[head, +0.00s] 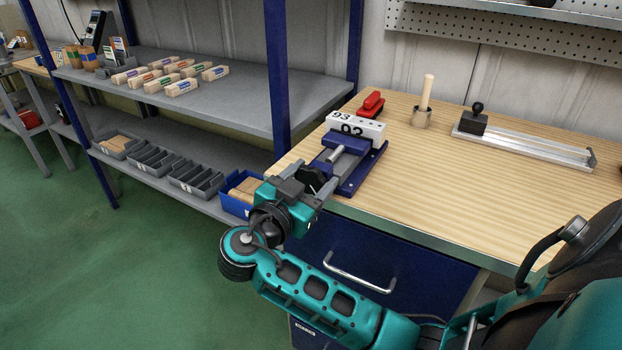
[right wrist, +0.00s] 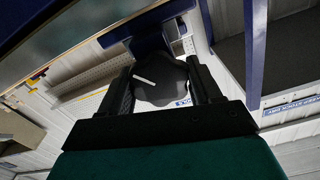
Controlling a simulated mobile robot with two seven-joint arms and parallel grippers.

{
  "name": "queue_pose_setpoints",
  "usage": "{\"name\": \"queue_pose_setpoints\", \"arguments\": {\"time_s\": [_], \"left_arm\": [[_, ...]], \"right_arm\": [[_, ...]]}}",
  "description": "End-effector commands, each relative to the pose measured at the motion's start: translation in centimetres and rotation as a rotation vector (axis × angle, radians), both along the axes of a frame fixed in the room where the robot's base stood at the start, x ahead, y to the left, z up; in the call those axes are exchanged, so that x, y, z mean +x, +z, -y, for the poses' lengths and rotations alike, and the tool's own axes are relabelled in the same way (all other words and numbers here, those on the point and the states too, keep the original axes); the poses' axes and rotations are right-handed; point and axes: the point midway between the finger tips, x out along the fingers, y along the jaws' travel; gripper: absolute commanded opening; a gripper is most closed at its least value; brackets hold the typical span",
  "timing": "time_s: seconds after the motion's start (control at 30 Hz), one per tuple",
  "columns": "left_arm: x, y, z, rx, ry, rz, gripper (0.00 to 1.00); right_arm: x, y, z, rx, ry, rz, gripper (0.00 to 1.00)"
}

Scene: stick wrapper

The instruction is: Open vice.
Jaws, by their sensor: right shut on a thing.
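The blue vice (head: 366,172) sits at the front left corner of the wooden workbench. A white block marked with numbers (head: 357,124) is at the vice's far end; I cannot tell if it is clamped. The vice's dark lobed knob (head: 312,179) faces the bench's left edge. My right gripper (head: 307,183) is at this knob, shut on it. In the right wrist view the knob (right wrist: 160,82) lies between the two black fingers, with the blue vice body behind it. My left gripper is not in view.
A red-topped tool (head: 371,104), a wooden-handled tool in a metal cup (head: 424,104) and a metal rail fixture (head: 525,140) stand on the bench (head: 450,200). A shelf with wooden blocks and grey bins is at left. The bench's middle is clear.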

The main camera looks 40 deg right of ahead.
Motion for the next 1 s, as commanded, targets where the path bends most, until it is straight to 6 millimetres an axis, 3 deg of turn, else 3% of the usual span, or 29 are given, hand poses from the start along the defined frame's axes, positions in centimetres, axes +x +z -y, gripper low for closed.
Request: {"name": "queue_pose_setpoints", "arguments": {"time_s": [0.17,0.6,1.0], "left_arm": [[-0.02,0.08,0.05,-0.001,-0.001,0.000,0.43],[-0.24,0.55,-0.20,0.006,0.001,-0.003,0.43],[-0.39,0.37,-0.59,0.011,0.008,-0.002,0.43]], "right_arm": [[-0.01,0.05,0.00,-0.014,-0.001,-0.035,0.32],[0.10,0.25,0.00,-0.175,-0.001,-0.419,0.32],[0.15,0.27,0.00,-0.194,-0.001,-0.454,0.32]]}}
